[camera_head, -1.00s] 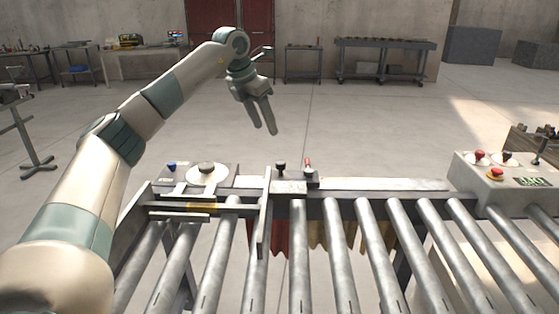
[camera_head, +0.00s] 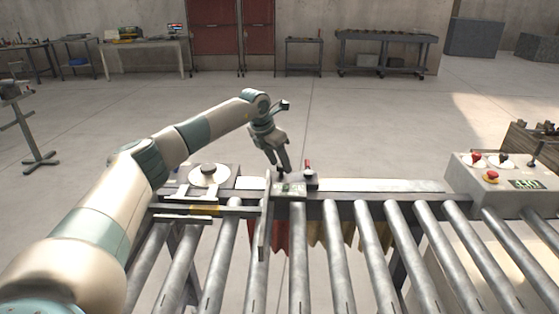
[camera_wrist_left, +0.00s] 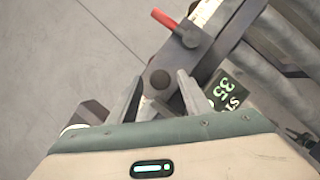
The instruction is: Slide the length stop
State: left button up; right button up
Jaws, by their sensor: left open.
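The length stop is a grey carriage (camera_head: 290,188) on the rail behind the rollers, with an upright plate (camera_head: 264,225) reaching over them. A red-handled lever (camera_head: 308,165) stands on its right side; the red handle also shows in the left wrist view (camera_wrist_left: 164,19). My left gripper (camera_head: 281,170) is open and points down at the carriage. In the head view the fingers hide the knob. My right gripper is not in view.
The rail (camera_head: 385,185) is clear to the right of the lever. A round pale disc (camera_head: 208,175) on a plate is left of the carriage. A control box (camera_head: 500,185) with red buttons stands at the right. The rollers (camera_head: 340,250) are empty.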

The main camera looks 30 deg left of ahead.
pick_arm(q)
jog(key=shift+w+f, duration=0.1)
jog(key=shift+f, duration=0.2)
grip_shut()
jog(key=shift+d, duration=0.1)
